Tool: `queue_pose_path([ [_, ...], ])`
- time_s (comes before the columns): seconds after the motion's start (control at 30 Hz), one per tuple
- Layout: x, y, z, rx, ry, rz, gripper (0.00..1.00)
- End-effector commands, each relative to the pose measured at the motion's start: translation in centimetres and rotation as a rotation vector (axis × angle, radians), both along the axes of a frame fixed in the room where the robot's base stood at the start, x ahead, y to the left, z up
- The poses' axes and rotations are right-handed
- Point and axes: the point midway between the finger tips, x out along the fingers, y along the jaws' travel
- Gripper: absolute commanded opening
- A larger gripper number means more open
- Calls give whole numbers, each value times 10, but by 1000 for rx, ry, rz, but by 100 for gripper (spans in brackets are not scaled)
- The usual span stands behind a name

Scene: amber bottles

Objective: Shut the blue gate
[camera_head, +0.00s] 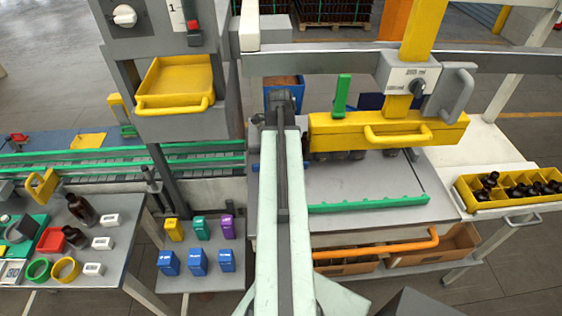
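My arm reaches forward over the grey worktable. My gripper (282,101) is at the arm's far end, a small dark shape in front of a blue bin. Its fingers cannot be made out, and I see nothing held in it. No part is clearly readable as the blue gate. A small blue piece (256,166) shows just left of my arm, where the green-railed conveyor meets the worktable; my arm partly covers this area. Another dark blue part (371,102) shows behind the yellow handled bar, mostly hidden. Whether either is the gate, open or shut, I cannot tell.
The yellow handled bar (388,131) spans the worktable right of my arm, with a green upright (342,95) at its left. A green-railed conveyor (90,160) runs left. An orange handle (378,246) lies below the table. A yellow crate (490,203) holds dark bottles at right.

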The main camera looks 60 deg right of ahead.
Motion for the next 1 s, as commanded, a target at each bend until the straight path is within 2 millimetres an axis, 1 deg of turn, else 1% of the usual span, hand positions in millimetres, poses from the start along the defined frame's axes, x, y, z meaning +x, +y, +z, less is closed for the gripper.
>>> queue_pose_path([
  [0.03, 0, 0, -4, 0, 0, 0, 39],
  [0.23, 0, 0, -2, 0, 0, 1, 39],
  [0.27, 0, 0, -2, 0, 0, 1, 34],
  [0.3, 0, 0, -2, 0, 0, 1, 22],
  [0.37, 1, 0, -1, 0, 0, 1, 6],
  [0.4, 1, 0, -1, 0, 0, 2, 0],
  [1.0, 2, 0, -1, -2, -2, 3, 0],
])
